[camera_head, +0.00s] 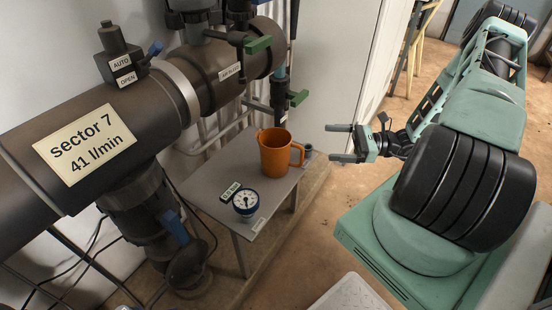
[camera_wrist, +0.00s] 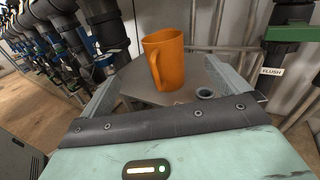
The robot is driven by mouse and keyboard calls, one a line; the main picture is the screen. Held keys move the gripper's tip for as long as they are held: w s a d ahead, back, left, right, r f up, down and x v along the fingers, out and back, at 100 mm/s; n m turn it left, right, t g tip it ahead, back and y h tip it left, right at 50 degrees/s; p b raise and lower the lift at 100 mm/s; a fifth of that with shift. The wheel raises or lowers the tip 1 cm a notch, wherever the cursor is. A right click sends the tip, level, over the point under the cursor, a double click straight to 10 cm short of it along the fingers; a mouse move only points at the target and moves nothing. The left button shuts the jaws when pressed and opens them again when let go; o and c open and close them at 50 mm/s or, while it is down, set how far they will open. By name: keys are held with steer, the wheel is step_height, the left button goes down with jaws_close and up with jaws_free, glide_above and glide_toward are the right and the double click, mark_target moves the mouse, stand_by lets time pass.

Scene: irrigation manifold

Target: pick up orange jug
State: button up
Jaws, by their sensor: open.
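The orange jug (camera_head: 275,153) stands upright on a small grey table (camera_head: 215,178) in the head view, its handle on the right side. In the wrist view the orange jug (camera_wrist: 166,60) shows ahead of my gripper, with its handle turned toward the camera. My gripper (camera_head: 338,143) is open and empty, to the right of the jug and apart from it, with its fingers pointing left toward the table. In the wrist view the fingers of my gripper (camera_wrist: 162,88) show at both sides, with the jug beyond and between them.
A round gauge (camera_head: 245,203) with a small label lies on the table's front part. Large dark pipes (camera_head: 100,130) and valves run along the left and behind. The floor right of the table is clear.

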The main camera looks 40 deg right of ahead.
mark_target(287, 139)
steer(key=shift+b+x, duration=0.8)
steer(key=shift+x, duration=6.3)
steer(key=shift+w+d, duration=0.2)
